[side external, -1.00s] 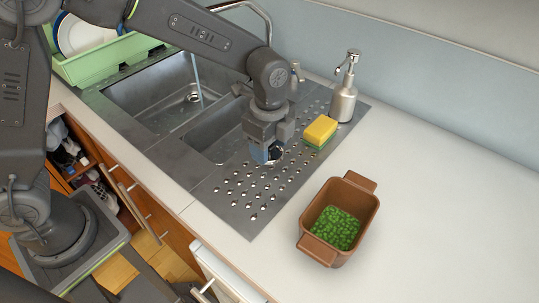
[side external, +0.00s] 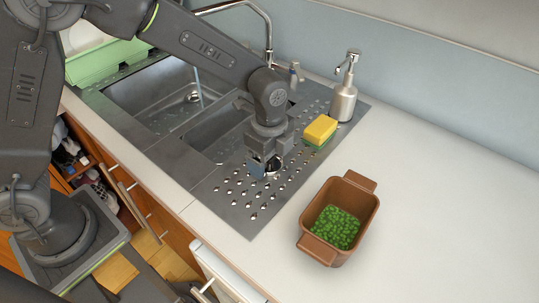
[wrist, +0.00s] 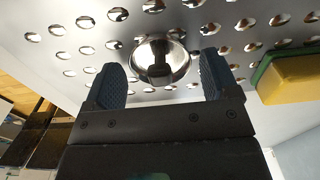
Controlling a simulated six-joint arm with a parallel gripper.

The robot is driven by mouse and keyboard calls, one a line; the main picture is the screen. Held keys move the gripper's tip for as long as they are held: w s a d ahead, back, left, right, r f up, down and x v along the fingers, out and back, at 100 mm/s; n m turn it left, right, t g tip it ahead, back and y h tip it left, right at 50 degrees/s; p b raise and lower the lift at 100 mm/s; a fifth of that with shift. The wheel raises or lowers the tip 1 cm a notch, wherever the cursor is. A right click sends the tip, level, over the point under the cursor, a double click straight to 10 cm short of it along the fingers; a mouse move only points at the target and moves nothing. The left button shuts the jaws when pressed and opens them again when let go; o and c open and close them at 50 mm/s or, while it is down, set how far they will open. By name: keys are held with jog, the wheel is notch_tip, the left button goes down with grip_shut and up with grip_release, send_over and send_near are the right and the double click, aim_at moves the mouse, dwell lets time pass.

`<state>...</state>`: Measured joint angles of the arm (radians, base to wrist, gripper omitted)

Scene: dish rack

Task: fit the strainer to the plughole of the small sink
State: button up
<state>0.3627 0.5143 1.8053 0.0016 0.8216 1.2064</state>
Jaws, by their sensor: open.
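The strainer (wrist: 160,60) is a round, shiny metal bowl with a dark centre. It sits on the perforated drainboard (side external: 238,208) right of the small sink. In the wrist view it lies between the two blue fingers of my gripper (wrist: 162,78), with gaps at both sides. My gripper (side external: 264,168) is open, pointing down low over the drainboard in the side view, where it partly hides the strainer. The small sink (side external: 212,128) is the basin just left of my gripper. Its plughole is not visible, with my arm covering part of the basin.
A yellow and green sponge (side external: 320,130) lies behind and right of my gripper, near a metal soap dispenser (side external: 343,98). A brown pot of green pieces (side external: 312,237) stands on the counter at front right.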

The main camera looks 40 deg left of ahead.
notch_tip(320, 180, up, 14)
jog(key=s+a+r+n+t, duration=0.2)
jog(key=s+a+n, duration=0.5)
jog(key=s+n, duration=0.1)
jog(key=s+a+r+n+t, duration=0.2)
jog(key=s+a+n+t, duration=0.1)
jog(key=s+a+n, duration=0.5)
jog(key=shift+s+n+t, duration=0.3)
jog(key=shift+s+n, duration=0.5)
jog(key=shift+s, duration=0.35)
jog(key=shift+o, duration=0.3)
jog(key=shift+s+a+f, duration=0.1)
jog(key=shift+s+f, duration=0.05)
jog(key=shift+s, duration=0.05)
